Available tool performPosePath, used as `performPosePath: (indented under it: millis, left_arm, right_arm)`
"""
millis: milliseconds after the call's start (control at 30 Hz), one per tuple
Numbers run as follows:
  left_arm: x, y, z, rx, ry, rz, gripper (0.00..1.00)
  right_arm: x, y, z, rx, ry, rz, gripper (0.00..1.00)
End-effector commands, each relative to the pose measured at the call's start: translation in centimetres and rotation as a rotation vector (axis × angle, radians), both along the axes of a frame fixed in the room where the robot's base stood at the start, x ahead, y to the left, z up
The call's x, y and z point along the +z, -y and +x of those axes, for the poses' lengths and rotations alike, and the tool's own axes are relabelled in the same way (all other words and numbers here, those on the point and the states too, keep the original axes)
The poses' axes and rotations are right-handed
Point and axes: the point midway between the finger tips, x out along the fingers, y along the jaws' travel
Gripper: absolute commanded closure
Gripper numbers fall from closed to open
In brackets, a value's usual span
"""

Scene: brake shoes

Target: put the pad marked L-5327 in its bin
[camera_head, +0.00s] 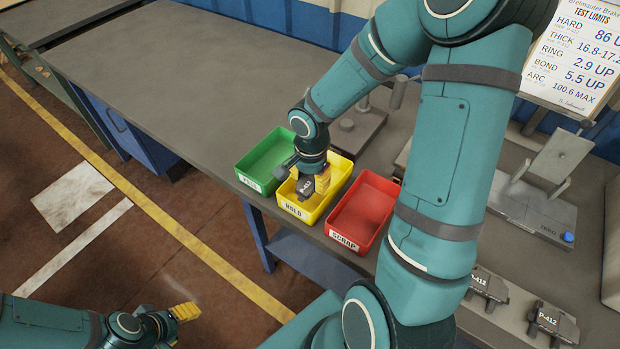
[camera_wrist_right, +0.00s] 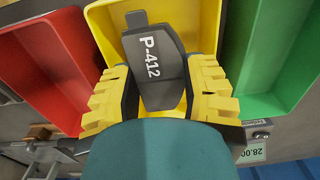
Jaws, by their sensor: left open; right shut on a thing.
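My right gripper (camera_head: 316,184) is at the yellow bin (camera_head: 332,199) labelled HOLD. It is shut on a dark grey pad (camera_head: 306,188), with a yellow finger on each side in the right wrist view (camera_wrist_right: 160,78). The pad (camera_wrist_right: 157,72) shows P-412; I cannot read L-5327 on it. It is over or inside the yellow bin (camera_wrist_right: 208,22); whether it touches the floor I cannot tell. The green bin (camera_head: 262,160) stands left of the yellow one and the red SCRAP bin (camera_head: 365,207) right of it. My left gripper (camera_head: 186,312) is open, low over the floor.
Two more pads marked P-412 (camera_head: 487,287) (camera_head: 553,322) lie at the lower right. A grey device with a blue button (camera_head: 567,237) stands at the right, below the Test Limits board (camera_head: 572,50). The bench (camera_head: 190,80) is clear to the left.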

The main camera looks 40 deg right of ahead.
Motion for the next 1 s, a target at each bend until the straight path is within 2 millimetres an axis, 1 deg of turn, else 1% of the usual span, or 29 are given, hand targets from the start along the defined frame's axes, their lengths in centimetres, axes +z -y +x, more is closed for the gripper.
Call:
performPosePath:
  millis: [100, 700, 800, 833, 867, 900, 1000]
  left_arm:
    - [0.0, 0.0, 0.0, 0.000, 0.000, 0.000, 0.43]
    - [-1.7, 0.0, 0.3, 0.002, 0.008, 0.001, 0.43]
    - [-1.6, -0.1, 0.3, 0.002, 0.008, 0.001, 0.43]
    - [-1.6, 0.0, 0.3, 0.002, 0.008, 0.001, 0.43]
    - [-1.6, -0.1, 0.3, 0.002, 0.008, 0.001, 0.43]
    - [-1.6, 0.0, 0.3, 0.002, 0.008, 0.001, 0.43]
    - [-1.6, 0.0, 0.3, 0.002, 0.008, 0.001, 0.43]
  right_arm:
    - [0.1, 0.0, 0.0, 0.000, 0.001, -0.001, 0.97]
    - [-1.2, 0.0, 0.0, -0.001, 0.001, -0.001, 0.97]
    - [-1.1, 0.0, 0.0, 0.000, 0.001, -0.001, 0.97]
    - [-1.1, 0.0, 0.0, 0.000, 0.000, 0.000, 0.44]
    - [-1.1, 0.0, 0.0, 0.000, 0.000, 0.000, 0.33]
    - [-1.1, 0.0, 0.0, 0.000, 0.000, 0.000, 0.28]
    - [-1.1, 0.0, 0.0, 0.000, 0.000, 0.000, 0.28]
